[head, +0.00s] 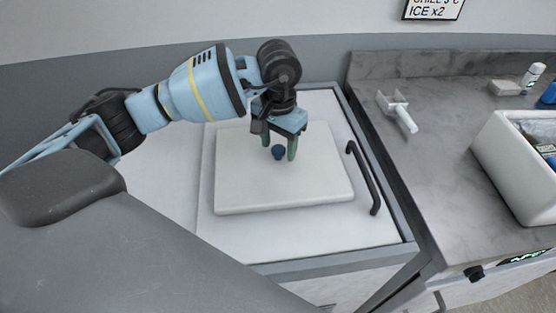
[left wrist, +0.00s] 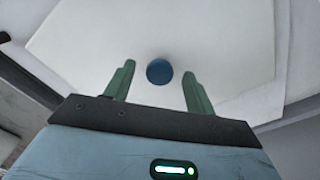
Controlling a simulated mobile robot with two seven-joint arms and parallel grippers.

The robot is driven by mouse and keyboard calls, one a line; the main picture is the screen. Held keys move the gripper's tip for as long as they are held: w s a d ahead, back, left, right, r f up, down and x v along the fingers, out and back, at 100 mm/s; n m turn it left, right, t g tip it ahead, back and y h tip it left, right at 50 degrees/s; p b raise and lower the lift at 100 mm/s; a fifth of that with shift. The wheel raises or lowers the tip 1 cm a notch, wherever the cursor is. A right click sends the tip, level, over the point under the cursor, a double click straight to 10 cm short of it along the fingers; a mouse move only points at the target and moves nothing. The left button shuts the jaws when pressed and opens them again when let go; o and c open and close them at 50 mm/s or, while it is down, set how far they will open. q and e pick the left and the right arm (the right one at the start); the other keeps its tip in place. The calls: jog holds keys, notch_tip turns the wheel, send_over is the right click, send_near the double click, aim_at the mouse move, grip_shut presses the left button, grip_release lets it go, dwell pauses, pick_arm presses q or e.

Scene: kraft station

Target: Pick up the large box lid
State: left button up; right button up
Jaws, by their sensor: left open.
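The large box lid (head: 290,190) is a white, flat, rounded rectangle with a small dark blue knob (head: 278,153) in its middle. It lies on a white surface in the middle of the head view. My left gripper (head: 279,156) is open above the lid, with its green fingers on either side of the knob in the picture. In the left wrist view, the knob (left wrist: 159,71) appears between and slightly beyond the open fingertips, and the lid (left wrist: 215,40) fills most of the background. I cannot tell whether the fingers touch the lid. My right gripper is not in view.
A dark handle (head: 362,178) stands at the right edge of the white surface. A grey marble counter (head: 420,165) to the right holds a white T-shaped object (head: 398,110), a white open bin (head: 510,165) with packets, and a white bottle (head: 532,78).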

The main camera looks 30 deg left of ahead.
aim_at(279, 149)
pick_arm(q)
jog(key=shift+c, duration=0.4)
grip_shut()
jog(key=shift+r, duration=0.1)
notch_tip(279, 149, up, 10)
jog(key=shift+b, duration=0.4)
jog(key=shift+d, duration=0.1)
